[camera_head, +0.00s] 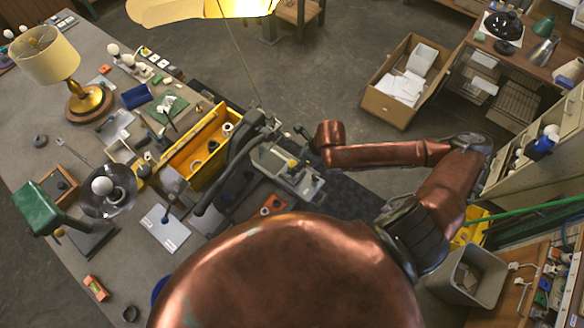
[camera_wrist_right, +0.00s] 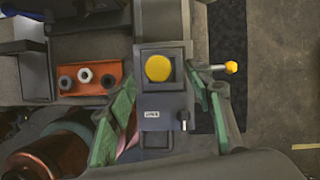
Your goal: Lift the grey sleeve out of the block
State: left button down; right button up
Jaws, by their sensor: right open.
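The orange block (camera_wrist_right: 90,79) lies on the bench left of my right gripper in the right wrist view, with sleeve-like round pieces standing in it. The leftmost piece, the grey sleeve (camera_wrist_right: 65,82), looks grey; a pale one and a darker one are beside it. The block also shows small in the head view (camera_head: 272,204), near the bench edge. My right gripper (camera_wrist_right: 161,85) is open, its green-padded fingers to either side of a grey device in the picture; no sleeve is between them. In the head view its fingers are too small to make out. My left gripper is not in view.
The grey device (camera_wrist_right: 165,115) with a yellow round top and a yellow-knobbed lever (camera_wrist_right: 231,67) stands right of the block. A yellow toolbox (camera_head: 200,150) and a lamp (camera_head: 55,65) are further left.

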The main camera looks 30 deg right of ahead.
aim_at(293, 165)
jog(key=shift+p+x, duration=0.3)
jog(key=shift+x, duration=2)
jog(key=shift+a, duration=0.1)
jog(key=shift+c, duration=0.3)
jog(key=c, duration=1.2)
jog(key=shift+r, duration=0.15)
